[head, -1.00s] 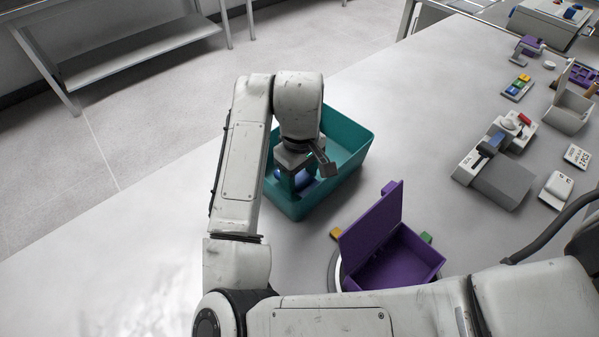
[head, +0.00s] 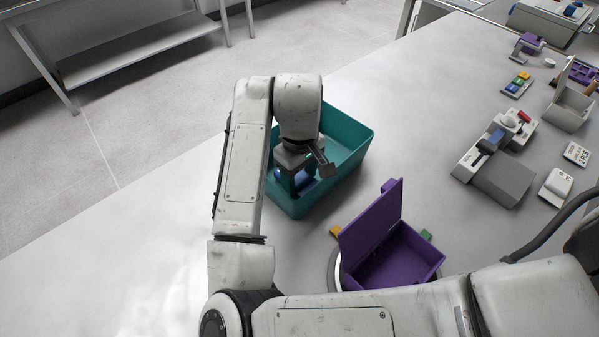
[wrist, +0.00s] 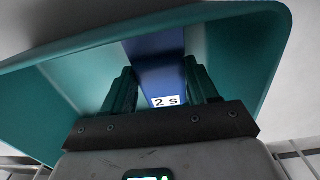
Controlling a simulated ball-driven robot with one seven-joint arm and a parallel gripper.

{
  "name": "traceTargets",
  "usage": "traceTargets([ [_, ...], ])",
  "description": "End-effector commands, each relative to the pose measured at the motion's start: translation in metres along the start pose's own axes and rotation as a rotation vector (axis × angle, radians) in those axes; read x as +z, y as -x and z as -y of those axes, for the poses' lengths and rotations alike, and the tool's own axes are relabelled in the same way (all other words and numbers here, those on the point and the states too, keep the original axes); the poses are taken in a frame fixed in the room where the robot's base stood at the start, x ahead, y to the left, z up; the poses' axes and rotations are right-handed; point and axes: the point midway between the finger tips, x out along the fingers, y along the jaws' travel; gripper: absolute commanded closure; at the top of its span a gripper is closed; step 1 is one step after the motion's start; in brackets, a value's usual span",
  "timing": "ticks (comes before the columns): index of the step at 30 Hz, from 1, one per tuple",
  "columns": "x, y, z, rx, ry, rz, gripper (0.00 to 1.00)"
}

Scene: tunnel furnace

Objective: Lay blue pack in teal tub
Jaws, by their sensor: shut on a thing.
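The teal tub (head: 345,150) stands on the grey table left of the purple box, and its rim (wrist: 100,40) spans the wrist view. My gripper (head: 293,183) points down inside the tub's outline in the head view. In the wrist view my gripper (wrist: 163,88) has its two teal fingers shut on the blue pack (wrist: 158,58), which bears a white label reading "2 S". Only a sliver of the blue pack (head: 281,178) shows in the head view, by the fingers. I cannot tell whether the pack touches the tub floor.
An open purple box (head: 395,255) with a raised lid stands on a round base near my arm. A grey device (head: 495,165) and small white blocks (head: 556,185) stand at the right. The table's left part (head: 150,240) is clear.

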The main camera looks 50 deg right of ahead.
Motion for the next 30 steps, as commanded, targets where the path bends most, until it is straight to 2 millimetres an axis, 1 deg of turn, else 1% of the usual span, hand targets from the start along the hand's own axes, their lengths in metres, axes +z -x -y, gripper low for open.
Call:
traceTargets([
  [6,0.0,-0.0001,0.0001,0.0,0.0,0.0,0.97],
  [7,0.0,-0.0001,0.0001,0.0,0.0,0.0,0.4],
  [9,0.0,-0.0001,0.0001,0.0,0.0,0.0,0.33],
  [16,0.0,-0.0001,0.0,0.0,0.0,0.0,0.12],
  [21,0.0,-0.0002,0.0,0.0,0.0,0.0,0.11],
  [24,0.0,-0.0002,0.0001,0.0,0.0,0.0,0.01],
  [25,0.0,-0.0002,0.0001,0.0,0.0,0.0,0.0],
  [30,-0.0001,-0.0001,0.0001,0.0,0.001,0.0,0.0],
])
